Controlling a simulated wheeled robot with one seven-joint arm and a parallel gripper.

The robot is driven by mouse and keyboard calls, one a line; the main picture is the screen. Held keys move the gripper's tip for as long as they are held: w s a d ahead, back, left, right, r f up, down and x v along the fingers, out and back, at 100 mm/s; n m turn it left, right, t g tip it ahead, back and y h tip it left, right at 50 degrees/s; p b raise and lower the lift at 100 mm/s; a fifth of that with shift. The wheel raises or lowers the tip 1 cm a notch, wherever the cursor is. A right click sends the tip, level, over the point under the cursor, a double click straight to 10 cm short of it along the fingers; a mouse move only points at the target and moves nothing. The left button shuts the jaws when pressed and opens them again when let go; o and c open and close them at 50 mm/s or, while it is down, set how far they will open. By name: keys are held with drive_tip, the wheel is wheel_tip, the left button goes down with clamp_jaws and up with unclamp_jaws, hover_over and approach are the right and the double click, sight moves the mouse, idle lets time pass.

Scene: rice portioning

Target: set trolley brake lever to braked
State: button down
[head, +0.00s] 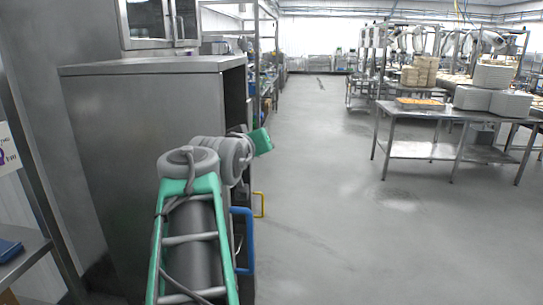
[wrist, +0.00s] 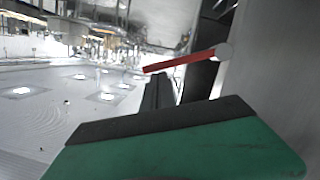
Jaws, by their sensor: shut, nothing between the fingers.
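A red lever (wrist: 180,62) shows in the wrist view, running left and slightly down from a pale round hub (wrist: 224,51) beside a grey metal surface. It looks like the brake lever; the setting it is in cannot be read. My gripper (wrist: 157,88) is shut and empty, its dark fingers just below the lever; whether they touch it I cannot tell. The gripper's green body fills the bottom of that view. In the head view my arm reaches past a steel cabinet, and the green end (head: 262,141) shows at its right edge. The lever is hidden there.
The steel cabinet (head: 140,150) stands close on the left. A blue handle (head: 248,240) and a yellow handle (head: 262,205) show low beside my arm. A steel table (head: 440,150) with trays stands at the right. The floor (head: 330,220) between is clear.

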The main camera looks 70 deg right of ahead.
drive_tip(key=f+m+b, duration=0.1)
drive_tip(key=b, duration=0.1)
drive_tip(key=s+f+m+b, duration=0.1)
drive_tip(key=b, duration=0.1)
drive_tip(key=s+f+m+t+b, duration=0.1)
drive_tip(key=f+b, duration=0.1)
drive_tip(key=b, duration=0.1)
drive_tip(key=shift+d+y, duration=0.3)
drive_tip(key=shift+f, duration=0.2)
